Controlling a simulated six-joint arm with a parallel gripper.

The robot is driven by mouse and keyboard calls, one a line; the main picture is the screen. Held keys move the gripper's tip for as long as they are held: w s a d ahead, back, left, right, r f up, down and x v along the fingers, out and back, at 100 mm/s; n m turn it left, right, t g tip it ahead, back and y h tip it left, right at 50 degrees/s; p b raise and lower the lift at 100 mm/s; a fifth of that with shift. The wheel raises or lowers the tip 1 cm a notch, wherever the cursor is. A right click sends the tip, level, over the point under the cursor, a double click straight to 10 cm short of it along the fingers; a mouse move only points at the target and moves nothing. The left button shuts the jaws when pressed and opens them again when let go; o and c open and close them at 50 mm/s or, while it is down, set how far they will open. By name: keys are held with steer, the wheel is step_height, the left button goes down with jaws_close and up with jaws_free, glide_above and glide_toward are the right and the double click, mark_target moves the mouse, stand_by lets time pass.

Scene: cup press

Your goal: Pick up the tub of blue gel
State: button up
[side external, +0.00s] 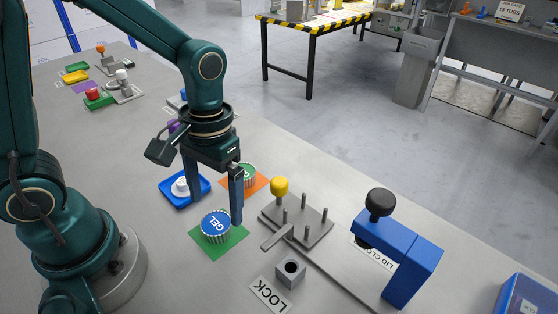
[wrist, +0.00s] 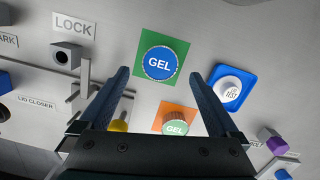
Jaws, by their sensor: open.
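The tub of blue gel (side external: 215,226) is a round tub with a ribbed side and a blue top marked GEL. It stands upright on a green square (side external: 235,238), and in the wrist view the tub (wrist: 160,64) lies between and beyond my fingertips. My gripper (side external: 215,209) is open and points down near the tub, with nothing between its fingers. I cannot tell how high the fingertips are above the tub. The gripper also shows in the wrist view (wrist: 171,70).
A green-topped GEL tub (wrist: 175,127) stands on an orange square (wrist: 160,113). A blue tray (side external: 204,184) with a white-lidded item is close by. A fixture plate with pegs (side external: 310,232) and a blue lid closer (side external: 412,268) stand to the right.

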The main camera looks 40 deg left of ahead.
mark_target(216, 222)
steer(key=shift+s+f, duration=0.2)
steer(key=shift+f, duration=1.1)
steer(key=shift+s+f, duration=0.15)
steer(key=shift+f, duration=1.1)
steer(key=c, duration=1.4)
steer(key=shift+r, duration=0.1)
